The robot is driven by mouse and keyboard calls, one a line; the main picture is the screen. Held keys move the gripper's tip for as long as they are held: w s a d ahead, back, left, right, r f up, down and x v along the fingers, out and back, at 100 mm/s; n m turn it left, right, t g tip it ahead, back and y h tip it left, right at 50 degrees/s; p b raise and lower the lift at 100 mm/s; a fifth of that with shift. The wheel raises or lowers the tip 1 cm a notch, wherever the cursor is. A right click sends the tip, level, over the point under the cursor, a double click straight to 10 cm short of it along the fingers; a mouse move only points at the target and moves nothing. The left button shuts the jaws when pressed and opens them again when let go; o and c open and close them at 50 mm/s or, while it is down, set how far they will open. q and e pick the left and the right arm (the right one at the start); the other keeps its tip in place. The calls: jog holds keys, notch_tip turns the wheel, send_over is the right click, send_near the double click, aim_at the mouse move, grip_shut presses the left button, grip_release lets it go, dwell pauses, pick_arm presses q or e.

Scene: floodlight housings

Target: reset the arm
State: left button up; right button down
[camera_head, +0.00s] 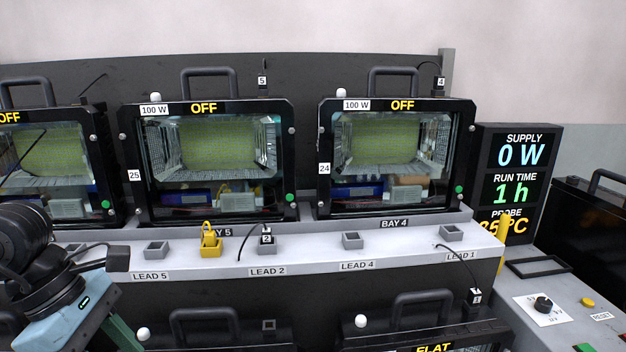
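Part of my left arm (75,305) enters at the lower left, with black joints and a light blue link. It covers part of the shelf and the leftmost housing. The fingers of my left gripper do not show. My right arm and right gripper are out of view.
Floodlight housings stand in a row, with bay 5 (218,207) and bay 4 (398,205) in full, both reading OFF. The grey shelf (310,251) before them has small sockets, a yellow piece (211,245) and lead plugs. More housings sit below. A supply display (519,180) stands right.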

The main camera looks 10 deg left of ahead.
pick_arm(q)
jog(key=s+d+n+h+p, duration=0.35)
jog(key=d+n+h, duration=0.55)
jog(key=d+h, duration=0.65)
jog(key=w+a+f+n+t+y+p, duration=0.1)
jog(key=a+f+n+t+y+p, duration=0.15)
jog(key=f+n+t+y, duration=0.85)
jog(key=w+a+f+n+t+y+p, duration=0.1)
jog(key=a+f+n+t, duration=0.3)
jog(key=n, duration=1.4)
jog(key=s+f+n+g+y+p, duration=0.1)
jog(key=s+f+n+g+y, duration=0.5)
jog(key=s+f+n, duration=0.5)
jog(key=s+a+f+g, duration=0.1)
jog(key=s+f, duration=0.5)
jog(key=s, duration=0.3)
jog(key=shift+s+f+p, duration=0.2)
jog(key=shift+f+p, duration=0.1)
jog(key=shift+p, duration=0.05)
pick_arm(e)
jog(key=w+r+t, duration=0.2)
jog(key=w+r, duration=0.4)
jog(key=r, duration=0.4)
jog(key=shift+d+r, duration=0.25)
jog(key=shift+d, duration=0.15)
